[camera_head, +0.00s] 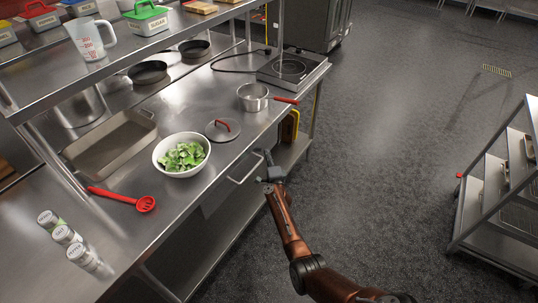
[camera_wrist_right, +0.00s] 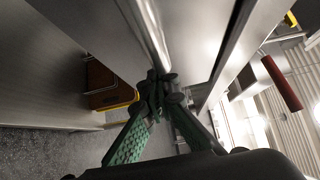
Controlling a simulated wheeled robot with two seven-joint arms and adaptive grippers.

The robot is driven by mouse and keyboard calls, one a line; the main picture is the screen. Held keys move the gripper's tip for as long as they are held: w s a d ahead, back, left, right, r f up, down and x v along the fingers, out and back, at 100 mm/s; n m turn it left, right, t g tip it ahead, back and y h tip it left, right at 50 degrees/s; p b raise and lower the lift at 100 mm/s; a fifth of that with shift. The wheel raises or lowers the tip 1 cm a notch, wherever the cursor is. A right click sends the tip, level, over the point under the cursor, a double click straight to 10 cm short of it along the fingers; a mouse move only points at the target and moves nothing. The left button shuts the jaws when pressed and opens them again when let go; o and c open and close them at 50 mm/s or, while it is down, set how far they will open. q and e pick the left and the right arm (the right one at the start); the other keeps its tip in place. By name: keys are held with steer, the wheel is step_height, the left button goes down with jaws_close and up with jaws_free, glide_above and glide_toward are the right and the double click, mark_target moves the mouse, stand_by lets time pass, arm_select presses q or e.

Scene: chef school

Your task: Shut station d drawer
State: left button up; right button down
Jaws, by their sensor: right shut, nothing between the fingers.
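The drawer (camera_head: 216,197) is under the front edge of the steel counter, below the white bowl. Its bar handle (camera_head: 246,169) sticks out towards the aisle. I cannot tell how far the drawer stands open. My right gripper (camera_head: 268,163) is at the far end of the handle, shut with nothing in it. In the right wrist view the closed fingertips (camera_wrist_right: 158,84) are at the end of the bright handle bar (camera_wrist_right: 150,35), close to it or touching. My left gripper is not in view.
On the counter are a bowl of greens (camera_head: 181,155), a lid (camera_head: 222,129), a saucepan (camera_head: 253,97) with a red handle over the edge, and a red slotted spoon (camera_head: 124,199). A lower shelf (camera_head: 205,238) runs below. A rack (camera_head: 500,190) stands right; the aisle floor between is clear.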

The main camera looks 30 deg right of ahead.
steer(key=s+p, duration=0.4)
steer(key=s, duration=0.8)
steer(key=shift+a, duration=0.45)
steer(key=shift+s+f, duration=0.1)
steer(key=shift+s, duration=0.05)
steer(key=s+a+f+n+g+y, duration=0.1)
steer(key=s+a+f+n+g, duration=0.2)
steer(key=s+f, duration=0.75)
steer(key=s+a+f+n+g+y, duration=0.15)
steer(key=s+f+n, duration=0.45)
steer(key=f, duration=0.7)
steer(key=s+a+f+n+g+y, duration=0.2)
steer(key=s+f+n+g, duration=0.1)
steer(key=s+f, duration=0.8)
steer(key=s+f+n+g, duration=0.3)
steer(key=s+f, duration=0.2)
steer(key=s, duration=1)
steer(key=s+f+n+g, duration=0.3)
steer(key=s+f, duration=0.3)
steer(key=s, duration=1)
steer(key=s+a+f+n+g, duration=0.1)
steer(key=s+f+n+g, duration=0.2)
steer(key=s, duration=1.2)
step_height(320, 180, down, 2)
steer(key=shift+s+f+n, duration=0.15)
steer(key=shift+f+n, duration=0.05)
steer(key=shift+n, duration=0.7)
